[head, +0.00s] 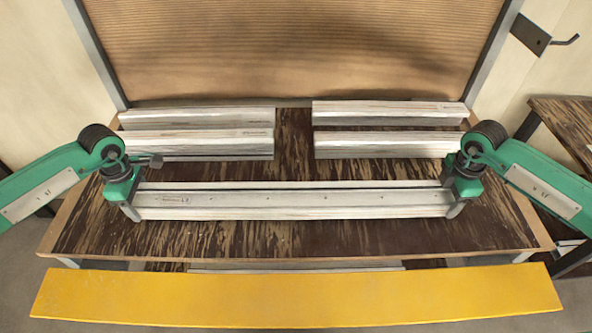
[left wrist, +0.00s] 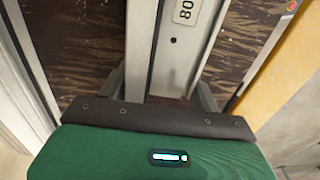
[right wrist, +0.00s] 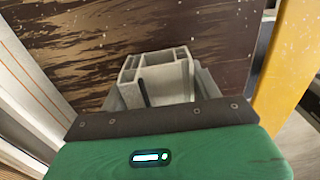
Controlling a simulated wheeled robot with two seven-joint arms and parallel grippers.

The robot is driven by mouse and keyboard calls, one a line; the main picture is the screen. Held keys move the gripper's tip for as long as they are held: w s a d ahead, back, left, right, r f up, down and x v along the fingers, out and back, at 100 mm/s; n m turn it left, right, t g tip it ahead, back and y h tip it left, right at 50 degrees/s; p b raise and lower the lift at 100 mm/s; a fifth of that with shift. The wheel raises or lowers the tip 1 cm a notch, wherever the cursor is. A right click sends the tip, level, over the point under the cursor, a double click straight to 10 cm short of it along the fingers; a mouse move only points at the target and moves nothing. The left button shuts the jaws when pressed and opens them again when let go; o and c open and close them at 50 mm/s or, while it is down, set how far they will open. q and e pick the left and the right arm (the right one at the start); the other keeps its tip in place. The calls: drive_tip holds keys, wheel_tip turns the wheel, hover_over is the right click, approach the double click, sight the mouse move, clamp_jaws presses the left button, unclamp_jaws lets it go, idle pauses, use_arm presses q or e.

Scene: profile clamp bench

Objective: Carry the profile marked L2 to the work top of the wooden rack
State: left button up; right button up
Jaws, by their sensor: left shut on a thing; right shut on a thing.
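A long pale metal profile (head: 290,204) lies crosswise over the front part of the dark streaked wooden top (head: 290,240). A small label near its left end is too small to read in the head view; the left wrist view shows a label with "80" on the profile (left wrist: 172,40). My left gripper (head: 130,205) is shut on its left end and my right gripper (head: 456,204) on its right end. The right wrist view shows the hollow end of the profile (right wrist: 155,75) between the fingers. I cannot tell whether the profile touches the top.
Several more profiles lie behind in two groups, left (head: 200,142) and right (head: 385,145), before a ribbed brown back panel (head: 290,50). A yellow board (head: 295,296) runs along the front. Another wooden top (head: 570,120) with a dark streaked surface stands at the right.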

use_arm(q)
drive_tip(key=shift+f+b, duration=0.55)
drive_tip(key=shift+f, duration=0.1)
use_arm(e)
drive_tip(key=shift+f, duration=0.7)
use_arm(q)
drive_tip(key=o, duration=1.7)
use_arm(e)
drive_tip(key=o, duration=1.7)
drive_tip(key=shift+r, duration=0.1)
use_arm(q)
drive_tip(key=shift+r, duration=0.1)
wheel_tip(320, 180, up, 11)
drive_tip(key=shift+r, duration=0.4)
use_arm(e)
drive_tip(key=shift+r, duration=0.1)
wheel_tip(320, 180, up, 12)
drive_tip(key=shift+f, duration=0.1)
